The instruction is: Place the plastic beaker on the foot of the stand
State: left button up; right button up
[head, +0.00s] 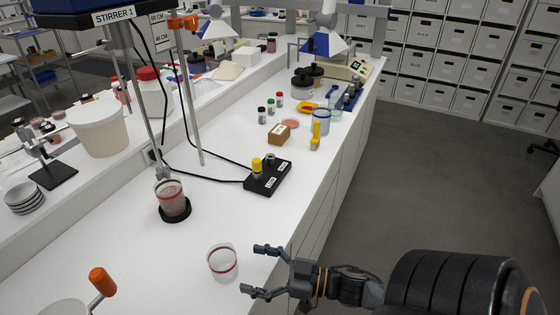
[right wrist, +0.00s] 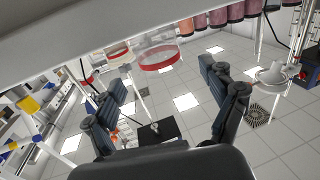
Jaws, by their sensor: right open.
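The clear plastic beaker (head: 222,262) with a red band stands upright and looks empty on the front of the white bench. My right gripper (head: 255,270) is open, just right of the beaker, its fingers pointing at it and apart from it. In the right wrist view the beaker (right wrist: 158,57) shows upside down, beyond and between the open fingertips (right wrist: 167,72). A small stand with a clamp has a flat black foot (head: 53,177) at the left; its top looks bare. My left gripper is not in view.
A second red-banded beaker (head: 170,198) with brownish contents stands on a round black base under the stirrer. A black switch box (head: 268,178) with cables lies farther back. A white bucket (head: 98,130) and stacked dishes (head: 25,197) flank the stand. An orange-handled tool (head: 102,281) rises at front left.

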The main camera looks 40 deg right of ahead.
jog(key=v, duration=0.6)
jog(key=shift+r+b, duration=0.1)
jog(key=shift+b, duration=0.25)
